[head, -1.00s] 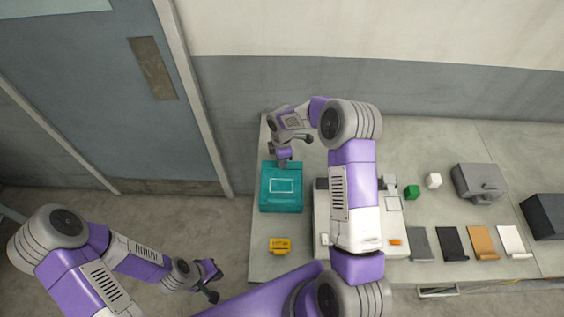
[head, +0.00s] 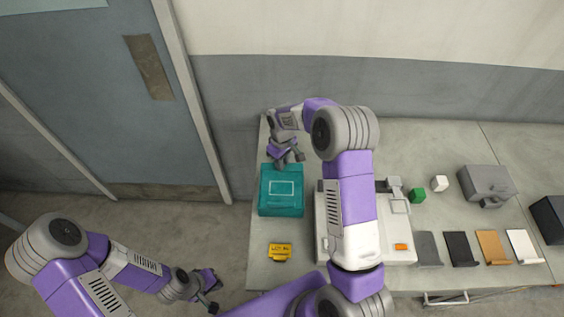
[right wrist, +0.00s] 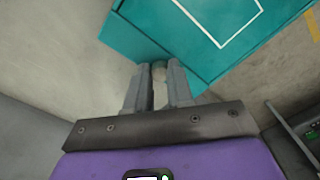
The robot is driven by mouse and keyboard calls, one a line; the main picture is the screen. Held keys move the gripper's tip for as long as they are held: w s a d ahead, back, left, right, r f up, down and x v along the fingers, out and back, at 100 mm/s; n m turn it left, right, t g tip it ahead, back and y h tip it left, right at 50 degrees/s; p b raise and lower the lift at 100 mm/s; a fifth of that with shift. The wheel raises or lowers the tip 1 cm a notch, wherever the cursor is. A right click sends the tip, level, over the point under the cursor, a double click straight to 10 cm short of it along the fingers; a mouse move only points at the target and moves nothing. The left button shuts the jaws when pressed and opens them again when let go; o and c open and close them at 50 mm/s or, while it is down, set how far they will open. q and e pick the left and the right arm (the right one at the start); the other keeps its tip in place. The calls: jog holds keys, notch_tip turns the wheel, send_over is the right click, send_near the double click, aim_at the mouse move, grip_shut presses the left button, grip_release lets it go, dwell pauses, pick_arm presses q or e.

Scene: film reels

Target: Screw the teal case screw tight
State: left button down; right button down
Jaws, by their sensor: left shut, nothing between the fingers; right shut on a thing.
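The teal case (head: 281,205) lies on the table, with a white outlined rectangle on its top. It also shows in the right wrist view (right wrist: 190,45). My right gripper (head: 284,164) is at the far edge of the case. In the right wrist view its fingers (right wrist: 159,72) are shut on a small rounded thing at the case's edge, seemingly the case screw (right wrist: 159,66). The fingers mostly hide it, so how far in it sits cannot be told. My left gripper (head: 215,290) is shut and empty, off the table at the lower left.
A yellow labelled block (head: 279,251) lies in front of the case. A pale machine (head: 398,240) stands right of it, partly behind my right arm.

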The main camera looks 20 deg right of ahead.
jog(key=m, duration=0.4)
jog(key=shift+m+b, duration=0.35)
jog(key=shift+m, duration=0.05)
jog(key=m, duration=0.9)
jog(key=shift+r, duration=0.1)
jog(key=m+p, duration=0.1)
jog(key=m, duration=0.3)
jog(key=shift+m+p, duration=0.3)
jog(key=shift+m, duration=0.4)
jog(key=c, duration=1)
grip_release()
